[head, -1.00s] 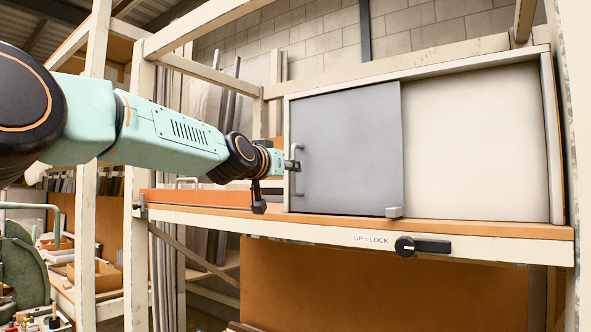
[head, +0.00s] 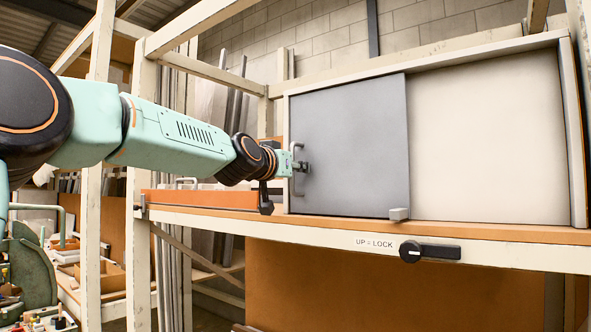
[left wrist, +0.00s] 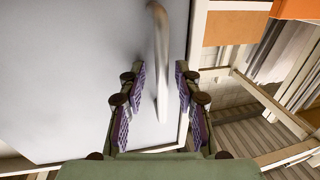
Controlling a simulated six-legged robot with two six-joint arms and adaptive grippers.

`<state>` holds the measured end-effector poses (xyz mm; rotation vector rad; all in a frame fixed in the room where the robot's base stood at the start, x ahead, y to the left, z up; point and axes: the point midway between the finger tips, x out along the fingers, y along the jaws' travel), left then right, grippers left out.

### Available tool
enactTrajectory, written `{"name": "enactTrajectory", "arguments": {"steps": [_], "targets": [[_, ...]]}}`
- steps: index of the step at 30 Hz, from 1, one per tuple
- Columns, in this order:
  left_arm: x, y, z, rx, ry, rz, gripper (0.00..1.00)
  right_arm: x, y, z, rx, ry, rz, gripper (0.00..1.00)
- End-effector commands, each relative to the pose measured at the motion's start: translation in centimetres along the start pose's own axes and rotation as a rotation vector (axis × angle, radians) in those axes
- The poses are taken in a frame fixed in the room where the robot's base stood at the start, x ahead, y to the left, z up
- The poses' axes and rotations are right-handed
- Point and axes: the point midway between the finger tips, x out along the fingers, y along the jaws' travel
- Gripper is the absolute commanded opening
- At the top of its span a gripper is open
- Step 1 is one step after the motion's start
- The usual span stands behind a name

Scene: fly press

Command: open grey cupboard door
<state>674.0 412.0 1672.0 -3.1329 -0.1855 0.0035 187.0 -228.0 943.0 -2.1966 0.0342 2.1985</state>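The grey cupboard door (head: 352,145) covers the left part of the cupboard front. It has a vertical bar handle (head: 293,182) near its left edge. My left gripper (head: 302,167) is at that handle, its fingertips reaching to the door face. In the left wrist view the open fingers (left wrist: 160,92) stand on either side of the handle (left wrist: 161,70), with a gap visible on both sides. My right gripper is not in view.
A black lock lever (head: 430,251) below the shelf, labelled "UP = LOCK", lies horizontal, pointing right. A small grey block (head: 399,213) sits at the door's lower right corner. A cream panel (head: 485,140) fills the cupboard's right part. An orange drawer front (head: 200,199) lies left of the cupboard.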

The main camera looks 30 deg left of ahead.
Motion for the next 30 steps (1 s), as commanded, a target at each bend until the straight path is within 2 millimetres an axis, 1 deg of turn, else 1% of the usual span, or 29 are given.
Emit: {"name": "enactTrajectory", "arguments": {"steps": [2, 3, 14, 30], "targets": [[-0.07, -0.03, -0.05, -0.001, 0.001, 0.0, 0.33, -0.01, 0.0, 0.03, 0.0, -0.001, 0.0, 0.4], [-0.09, -0.03, -0.06, -0.001, 0.001, 0.0, 0.31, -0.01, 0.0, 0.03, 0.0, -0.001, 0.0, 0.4], [0.01, 0.02, -0.04, 0.0, 0.001, 0.0, 0.0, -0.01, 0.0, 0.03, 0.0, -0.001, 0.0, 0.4], [0.17, 0.07, -0.02, 0.0, 0.0, 0.001, 0.0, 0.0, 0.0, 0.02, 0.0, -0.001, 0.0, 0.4]]}}
